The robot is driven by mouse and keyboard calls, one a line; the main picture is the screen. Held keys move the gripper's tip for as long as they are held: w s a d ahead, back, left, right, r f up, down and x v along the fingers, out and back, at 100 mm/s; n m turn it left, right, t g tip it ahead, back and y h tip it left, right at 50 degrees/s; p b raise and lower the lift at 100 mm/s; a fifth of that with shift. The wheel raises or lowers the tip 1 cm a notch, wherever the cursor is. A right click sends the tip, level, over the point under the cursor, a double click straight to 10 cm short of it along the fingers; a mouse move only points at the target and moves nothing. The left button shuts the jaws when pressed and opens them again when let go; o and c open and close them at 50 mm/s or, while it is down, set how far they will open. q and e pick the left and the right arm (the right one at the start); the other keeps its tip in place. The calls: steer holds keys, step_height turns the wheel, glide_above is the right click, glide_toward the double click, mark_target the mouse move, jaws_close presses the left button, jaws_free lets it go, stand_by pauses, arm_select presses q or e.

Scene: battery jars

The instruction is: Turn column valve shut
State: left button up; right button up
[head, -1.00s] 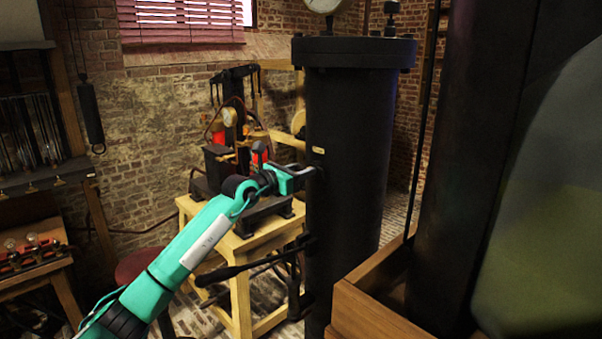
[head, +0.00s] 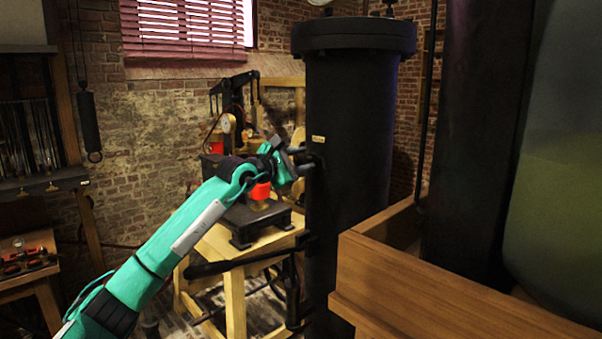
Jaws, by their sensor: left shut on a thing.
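The tall black column (head: 358,130) stands upright right of the middle, with a flanged lid at its top. My left gripper (head: 303,163) is at the column's left side, just below a small pale label. It is shut on the column valve, a small dark part that sticks out there. The fingers and the column's edge hide most of the valve, so its angle cannot be told. My right gripper is not in view.
A wooden box (head: 440,275) with raised sides stands at the front right. A black lever (head: 240,263) reaches left from low on the column. Behind my arm, a wooden stand (head: 235,300) bears a dark apparatus with a red part (head: 260,191).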

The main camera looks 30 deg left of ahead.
arm_select(q)
steer(key=m+b, duration=0.2)
steer(key=shift+f+m, duration=0.2)
steer(key=shift+m, duration=0.2)
steer(key=shift+m+b, duration=0.6)
steer(key=shift+m, duration=0.9)
steer(key=shift+m+b, duration=0.4)
steer(key=shift+m, duration=0.4)
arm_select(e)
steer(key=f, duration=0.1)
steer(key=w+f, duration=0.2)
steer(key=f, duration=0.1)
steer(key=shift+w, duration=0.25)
arm_select(q)
steer(key=shift+m, duration=0.3)
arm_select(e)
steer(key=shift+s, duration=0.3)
arm_select(q)
steer(key=o, duration=0.9)
steer(key=shift+o, duration=0.2)
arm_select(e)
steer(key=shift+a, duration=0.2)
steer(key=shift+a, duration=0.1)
